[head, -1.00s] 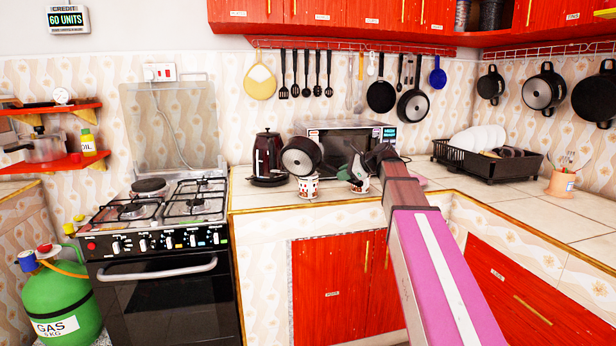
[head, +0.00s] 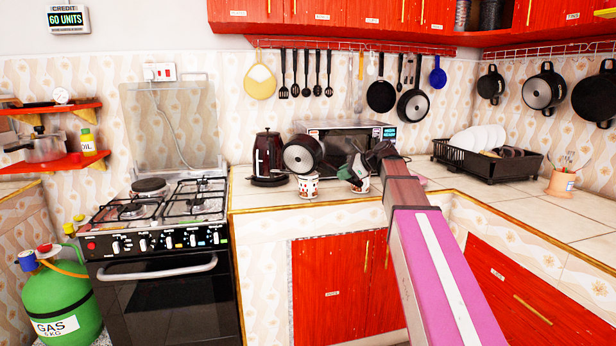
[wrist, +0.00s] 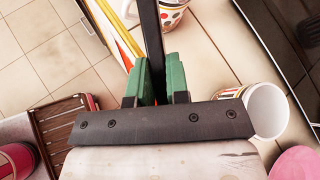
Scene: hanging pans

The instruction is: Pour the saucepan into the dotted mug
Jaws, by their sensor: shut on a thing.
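The black saucepan (head: 303,154) is tipped on its side in the head view, just above the dotted mug (head: 307,187), with its round grey face toward the camera. I cannot see any contents or flow. The white mug with red dots also shows at the top of the wrist view (wrist: 172,14), beside the saucepan's black handle (wrist: 151,45). My gripper (head: 350,172) is to the right of the pan, and its green fingers (wrist: 157,80) are shut on the handle in the wrist view. The pan's bowl is outside the wrist view.
A second patterned mug (head: 361,186) stands below my gripper; its white inside shows in the wrist view (wrist: 268,108). A dark kettle (head: 268,158) is left of the pan, and a microwave (head: 345,136) is behind. A dish rack (head: 487,160) stands right. The counter's front strip is clear.

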